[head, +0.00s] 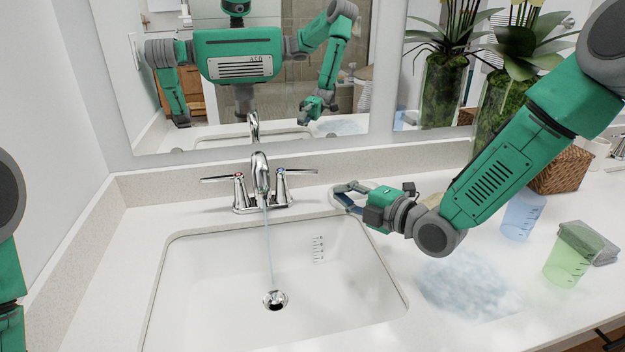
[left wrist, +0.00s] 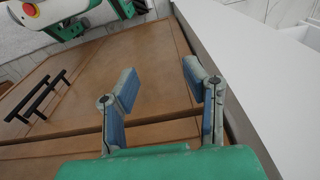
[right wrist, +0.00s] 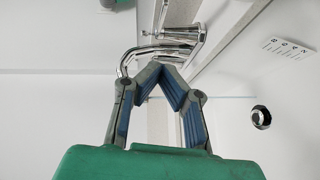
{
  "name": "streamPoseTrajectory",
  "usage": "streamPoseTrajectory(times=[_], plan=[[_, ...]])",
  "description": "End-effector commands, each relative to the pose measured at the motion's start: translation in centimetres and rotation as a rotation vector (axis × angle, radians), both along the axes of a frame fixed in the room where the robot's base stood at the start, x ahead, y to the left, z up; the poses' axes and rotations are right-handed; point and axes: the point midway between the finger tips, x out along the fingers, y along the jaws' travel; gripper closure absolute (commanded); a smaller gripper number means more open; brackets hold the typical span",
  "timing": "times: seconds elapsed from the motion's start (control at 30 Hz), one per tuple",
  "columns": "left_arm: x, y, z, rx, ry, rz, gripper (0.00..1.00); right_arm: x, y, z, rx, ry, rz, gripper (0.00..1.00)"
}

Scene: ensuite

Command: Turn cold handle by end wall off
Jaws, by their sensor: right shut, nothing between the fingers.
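The chrome faucet (head: 260,175) stands behind the sink near the left end wall. A thin water stream (head: 268,240) runs from its spout. The cold handle (head: 282,185), with a blue ring, is on the spout's right; its lever points right. The handle with a red ring (head: 239,188) is on the left, its lever pointing left. My right gripper (head: 338,192) is shut and empty, right of the cold lever and apart from it. In the right wrist view its tips (right wrist: 167,68) meet in front of the faucet (right wrist: 170,42). My left gripper (left wrist: 163,80) is open and empty, low beside wooden cabinet fronts.
The white sink (head: 335,285) has a drain (head: 275,299). The mirror (head: 190,100) rises behind the faucet. On the counter to the right are a blue cup (head: 522,215), a green cup (head: 567,262), a wicker basket (head: 560,172) and a whitish misty patch (head: 470,283).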

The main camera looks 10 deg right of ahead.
Motion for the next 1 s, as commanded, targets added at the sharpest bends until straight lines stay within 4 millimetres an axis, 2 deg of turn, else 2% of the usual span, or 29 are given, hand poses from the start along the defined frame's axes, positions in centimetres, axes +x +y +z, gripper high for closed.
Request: streamPoseTrajectory(times=[0.2, 0.37, 0.6, 1.0], plan=[[0.0, 0.0, 0.2, 0.0, 0.0, 0.0, 0.6, 3.9, 3.2, -0.4, -0.004, -0.002, 0.003, 1.0], [0.0, 0.0, 0.2, 0.0, 0.0, 0.0, 0.6, 6.6, 5.0, -0.8, -0.004, -0.001, 0.002, 1.0], [0.0, 0.0, 0.2, 0.001, 0.0, 0.0, 0.6, 9.8, 3.9, -1.3, 0.002, -0.003, 0.0, 1.0], [0.0, 0.0, 0.2, 0.0, 0.0, 0.0, 0.6, 10.6, 4.1, -1.4, -0.003, -0.001, 0.001, 1.0]])
